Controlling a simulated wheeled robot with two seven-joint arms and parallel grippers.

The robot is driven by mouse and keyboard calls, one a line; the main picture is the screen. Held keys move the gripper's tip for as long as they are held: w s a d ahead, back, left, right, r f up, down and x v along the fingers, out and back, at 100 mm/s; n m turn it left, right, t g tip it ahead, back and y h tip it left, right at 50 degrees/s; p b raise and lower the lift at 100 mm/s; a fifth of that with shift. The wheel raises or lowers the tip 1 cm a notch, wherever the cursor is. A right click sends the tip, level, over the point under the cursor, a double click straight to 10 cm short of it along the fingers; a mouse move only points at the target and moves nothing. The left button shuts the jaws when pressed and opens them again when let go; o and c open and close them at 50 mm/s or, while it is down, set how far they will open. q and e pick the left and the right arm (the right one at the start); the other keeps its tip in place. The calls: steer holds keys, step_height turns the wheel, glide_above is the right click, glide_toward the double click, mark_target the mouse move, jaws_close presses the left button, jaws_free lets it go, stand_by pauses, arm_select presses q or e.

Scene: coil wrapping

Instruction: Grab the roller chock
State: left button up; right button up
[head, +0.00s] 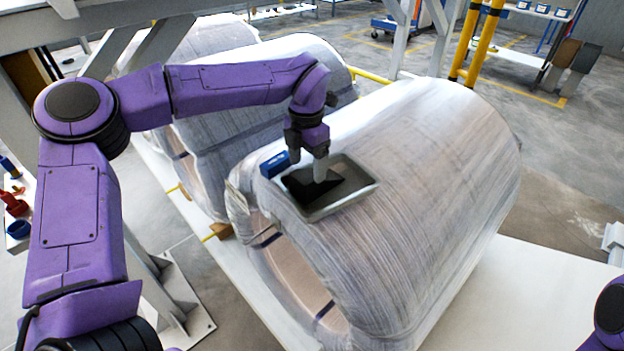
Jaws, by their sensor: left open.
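A black wedge-shaped piece, which looks like the roller chock (318,190), lies in a shallow grey tray (345,206) on top of the front wrapped coil (420,160). My left gripper (307,166) points down over the tray, with its grey fingers apart at the chock's upper edge. The fingers hide part of the chock, and I cannot tell whether they touch it. My right gripper is out of view; only a bit of my right arm shows at the lower right corner.
A small blue box (275,164) sits beside the tray's left corner, close to my left gripper. More wrapped coils (255,95) stand behind. Yellow posts (482,42) rise at the back. The white platform (520,290) is clear at the lower right.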

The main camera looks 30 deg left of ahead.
mark_target(310, 174)
arm_select(q)
steer(key=f, duration=0.1)
steer(key=f+p, duration=0.1)
steer(key=f, duration=0.3)
steer(key=shift+w+d+f, duration=0.15)
steer(key=shift+d, duration=0.25)
steer(key=shift+a+f, duration=0.15)
steer(key=shift+f, duration=0.15)
steer(key=c, duration=1)
steer(key=shift+r, duration=0.1)
